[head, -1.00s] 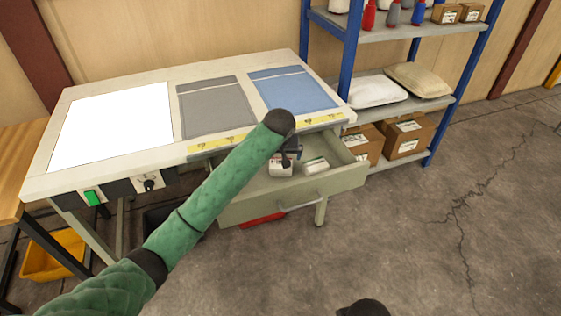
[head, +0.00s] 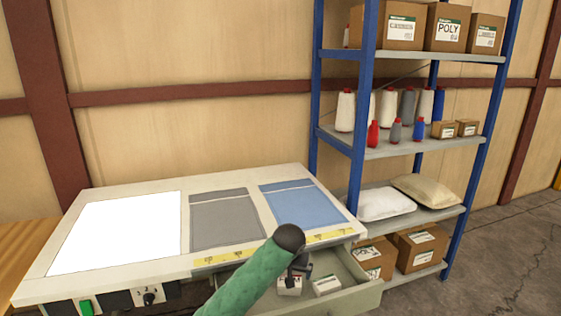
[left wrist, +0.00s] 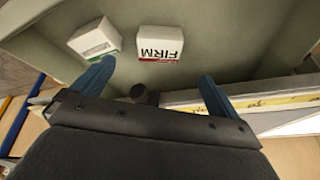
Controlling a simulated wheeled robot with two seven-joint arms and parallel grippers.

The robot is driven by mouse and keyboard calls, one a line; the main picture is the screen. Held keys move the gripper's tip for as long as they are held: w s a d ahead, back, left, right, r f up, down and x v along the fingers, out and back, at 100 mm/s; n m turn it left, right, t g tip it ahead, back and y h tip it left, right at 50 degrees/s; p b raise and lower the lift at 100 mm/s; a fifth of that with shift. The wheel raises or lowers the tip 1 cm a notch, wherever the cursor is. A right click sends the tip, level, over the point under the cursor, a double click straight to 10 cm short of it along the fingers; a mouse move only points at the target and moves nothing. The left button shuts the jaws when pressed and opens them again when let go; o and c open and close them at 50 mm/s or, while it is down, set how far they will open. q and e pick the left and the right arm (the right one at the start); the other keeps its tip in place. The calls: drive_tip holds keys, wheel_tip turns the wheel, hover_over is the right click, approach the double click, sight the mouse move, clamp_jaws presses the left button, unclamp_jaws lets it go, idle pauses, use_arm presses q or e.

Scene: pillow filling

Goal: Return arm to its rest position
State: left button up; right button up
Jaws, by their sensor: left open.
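My left arm comes in from the bottom in a green sleeve in the head view. My left gripper (head: 298,266) is small and partly hidden there, over the open drawer (head: 345,301). In the left wrist view its two blue fingers (left wrist: 155,85) are spread wide with nothing between them. A white box marked FIRM (left wrist: 160,43) lies in the drawer beyond the fingers, and a second white box (left wrist: 95,38) lies beside it. In the head view these are the box near the gripper (head: 289,286) and the box to its right (head: 327,285). My right gripper is not in view.
The worktable (head: 70,281) has a bright white panel (head: 118,232), a grey cover (head: 225,220) and a blue cover (head: 302,205) on top. A blue-framed shelf (head: 362,110) with pillows, thread cones and cartons stands at right. Open floor (head: 485,270) lies right of it.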

use_arm(q)
wheel_tip(320, 180, up, 12)
drive_tip(key=s+m+t+h, duration=0.1)
drive_tip(key=m+t, duration=0.2)
drive_tip(key=s+a+r+t, duration=0.1)
drive_tip(key=s+a+r, duration=0.1)
drive_tip(key=s+a, duration=0.35)
drive_tip(key=s+a+f+n+g, duration=0.1)
drive_tip(key=s+a+f, duration=0.4)
drive_tip(key=s+f, duration=0.45)
drive_tip(key=s+a+f+n+g, duration=0.1)
drive_tip(key=s+a+f+n, duration=0.1)
drive_tip(key=s+a+f, duration=0.75)
drive_tip(key=s+f+g, duration=0.1)
drive_tip(key=s+f, duration=0.2)
drive_tip(key=s, duration=0.5)
drive_tip(key=s+d+f+g, duration=0.1)
drive_tip(key=s+f, duration=0.3)
drive_tip(key=s, duration=0.4)
drive_tip(key=s+f+g, duration=0.2)
drive_tip(key=s+f, duration=0.2)
drive_tip(key=s, duration=0.4)
drive_tip(key=shift+d+n+g, duration=0.3)
drive_tip(key=shift+d+g, duration=0.05)
drive_tip(key=shift+g, duration=0.05)
